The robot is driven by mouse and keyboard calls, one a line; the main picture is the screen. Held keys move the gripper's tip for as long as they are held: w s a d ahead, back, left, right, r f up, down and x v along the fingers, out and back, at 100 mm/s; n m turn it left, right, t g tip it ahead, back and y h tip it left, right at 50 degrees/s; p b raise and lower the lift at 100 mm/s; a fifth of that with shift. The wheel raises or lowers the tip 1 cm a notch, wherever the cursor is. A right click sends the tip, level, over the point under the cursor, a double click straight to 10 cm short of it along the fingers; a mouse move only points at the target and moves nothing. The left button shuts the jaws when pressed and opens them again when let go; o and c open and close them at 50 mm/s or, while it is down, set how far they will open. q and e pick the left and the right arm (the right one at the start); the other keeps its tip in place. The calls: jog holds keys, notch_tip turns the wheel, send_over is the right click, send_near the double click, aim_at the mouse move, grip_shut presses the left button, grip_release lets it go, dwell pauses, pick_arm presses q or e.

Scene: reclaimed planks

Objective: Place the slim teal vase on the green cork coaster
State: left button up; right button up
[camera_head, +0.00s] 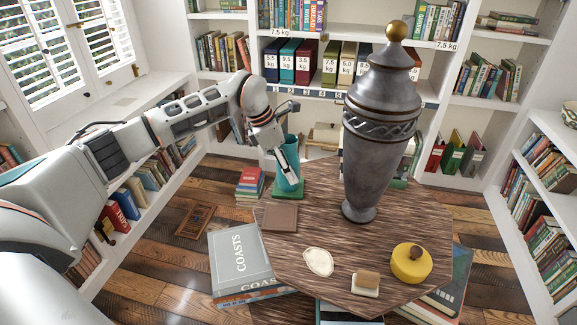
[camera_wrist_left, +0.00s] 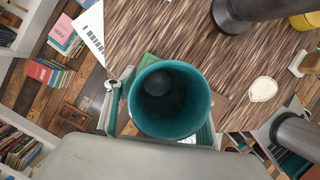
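The slim teal vase (camera_head: 287,170) stands upright over the green cork coaster (camera_head: 289,191) at the left back edge of the table. Its base appears to rest on the coaster, though contact is hard to make out. In the left wrist view I look down into the vase's round mouth (camera_wrist_left: 170,100), and a sliver of the coaster (camera_wrist_left: 149,60) shows beyond its rim. My left gripper (camera_head: 286,160) is at the vase, with fingers on either side of it; whether they press on it is unclear. My right gripper is not in view.
On the wooden table (camera_head: 330,215) stand a tall grey urn (camera_head: 375,150), a brown notebook (camera_head: 280,217), a pale oval piece (camera_head: 318,262), a small block (camera_head: 366,283) and a yellow round object (camera_head: 411,264). The urn stands to the right of the vase.

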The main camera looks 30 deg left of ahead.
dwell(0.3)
pick_arm(q)
jog(key=p+v, duration=0.1)
jog(key=v, duration=1.1)
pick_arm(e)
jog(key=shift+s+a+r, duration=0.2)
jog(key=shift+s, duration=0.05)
pick_arm(q)
jog(key=shift+r, duration=0.15)
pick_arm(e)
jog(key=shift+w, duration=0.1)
